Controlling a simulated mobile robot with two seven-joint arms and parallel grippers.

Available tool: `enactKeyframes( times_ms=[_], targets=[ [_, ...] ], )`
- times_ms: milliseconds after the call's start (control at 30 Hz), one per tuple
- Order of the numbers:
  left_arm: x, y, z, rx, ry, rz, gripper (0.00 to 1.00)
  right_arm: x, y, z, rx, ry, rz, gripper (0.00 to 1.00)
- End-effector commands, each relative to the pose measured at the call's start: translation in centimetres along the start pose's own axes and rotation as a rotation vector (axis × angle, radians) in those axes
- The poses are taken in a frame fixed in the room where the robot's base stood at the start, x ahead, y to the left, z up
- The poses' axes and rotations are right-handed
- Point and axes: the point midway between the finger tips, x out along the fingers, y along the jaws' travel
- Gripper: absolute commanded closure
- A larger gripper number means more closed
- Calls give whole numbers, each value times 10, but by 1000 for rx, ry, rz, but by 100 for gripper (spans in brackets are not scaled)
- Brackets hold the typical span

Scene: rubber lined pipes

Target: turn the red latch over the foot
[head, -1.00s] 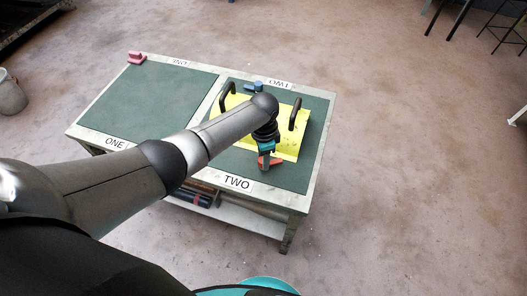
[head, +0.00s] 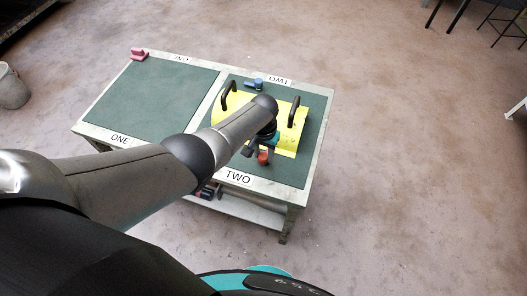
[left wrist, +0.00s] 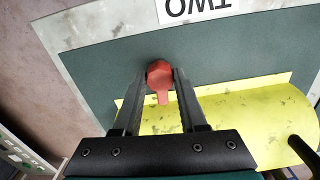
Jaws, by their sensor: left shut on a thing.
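The red latch (head: 264,156) is at the near edge of the yellow curved piece (head: 286,139) on the green panel marked TWO. In the left wrist view the red latch (left wrist: 159,77) has a round head and a narrow arm pointing toward the yellow foot (left wrist: 163,121). The arm's tip overlaps the foot's edge in that view. My left gripper (left wrist: 160,76) has a finger on each side of the latch head and is shut on it. In the head view my left gripper (head: 257,150) partly hides the latch and the foot. My right gripper is out of view.
Two black handles (head: 293,112) stand up from the yellow piece. A blue latch (head: 253,84) is at its far side. The green panel marked ONE (head: 150,95) is bare.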

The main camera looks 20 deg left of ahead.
Motion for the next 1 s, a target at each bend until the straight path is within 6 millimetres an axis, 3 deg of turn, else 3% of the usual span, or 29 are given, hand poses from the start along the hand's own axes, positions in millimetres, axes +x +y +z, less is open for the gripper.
enactKeyframes(
  times_ms=[300, 800, 833, 1000],
  targets=[
    [0, 1, 0, -101, 1, 2, 100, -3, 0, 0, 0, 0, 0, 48],
    [0, 1, -1, -117, 1, 2, 100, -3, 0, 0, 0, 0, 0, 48],
    [0, 1, -1, -117, 1, 2, 55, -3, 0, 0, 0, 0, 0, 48],
    [0, 0, -1, -115, 1, 1, 36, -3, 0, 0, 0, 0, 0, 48]
  ],
)
